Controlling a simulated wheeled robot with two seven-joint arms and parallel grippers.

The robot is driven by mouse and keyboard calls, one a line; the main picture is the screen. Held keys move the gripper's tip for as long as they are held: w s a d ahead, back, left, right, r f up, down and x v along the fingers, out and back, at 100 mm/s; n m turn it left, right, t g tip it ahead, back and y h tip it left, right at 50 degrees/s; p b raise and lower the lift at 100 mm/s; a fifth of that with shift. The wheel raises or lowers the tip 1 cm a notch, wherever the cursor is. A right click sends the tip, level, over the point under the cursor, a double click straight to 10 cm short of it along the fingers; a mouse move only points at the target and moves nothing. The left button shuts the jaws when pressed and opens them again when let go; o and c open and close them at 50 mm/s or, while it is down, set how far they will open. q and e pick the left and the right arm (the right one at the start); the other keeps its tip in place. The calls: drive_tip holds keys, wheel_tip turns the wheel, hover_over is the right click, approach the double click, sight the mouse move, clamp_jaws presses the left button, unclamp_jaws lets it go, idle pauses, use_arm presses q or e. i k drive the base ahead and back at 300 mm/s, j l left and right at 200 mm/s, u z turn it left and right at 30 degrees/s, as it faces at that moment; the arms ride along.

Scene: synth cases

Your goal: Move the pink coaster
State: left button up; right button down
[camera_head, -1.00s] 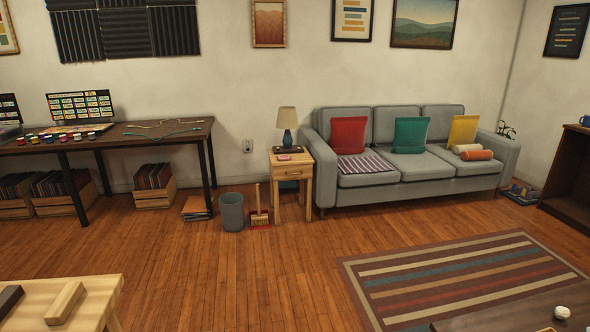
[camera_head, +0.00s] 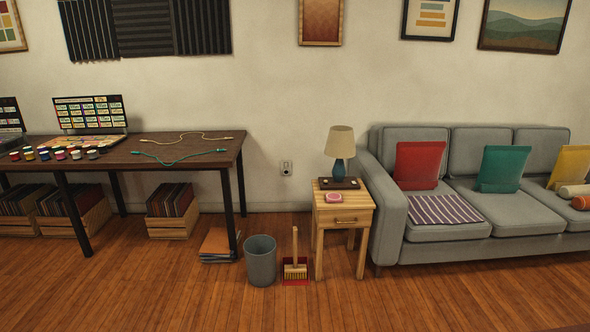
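The pink coaster (camera_head: 333,197) is a small, flat pink piece on top of the wooden side table (camera_head: 343,214). It lies near the table's front edge, in front of the lamp (camera_head: 340,149) with the blue base. A dark flat tray or book (camera_head: 351,184) lies under the lamp, just behind the coaster. Neither of my grippers shows in the view.
A grey sofa (camera_head: 395,219) stands right of the side table. A grey bin (camera_head: 260,262) and a brush with red dustpan (camera_head: 295,268) stand on the floor at its left. A long desk (camera_head: 120,160) is at the left. The wooden floor in front is clear.

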sight(333, 197)
drive_tip(key=i+z, duration=0.2)
drive_tip(key=i, duration=0.55)
drive_tip(key=i+j+z, duration=0.2)
drive_tip(key=i, duration=0.6)
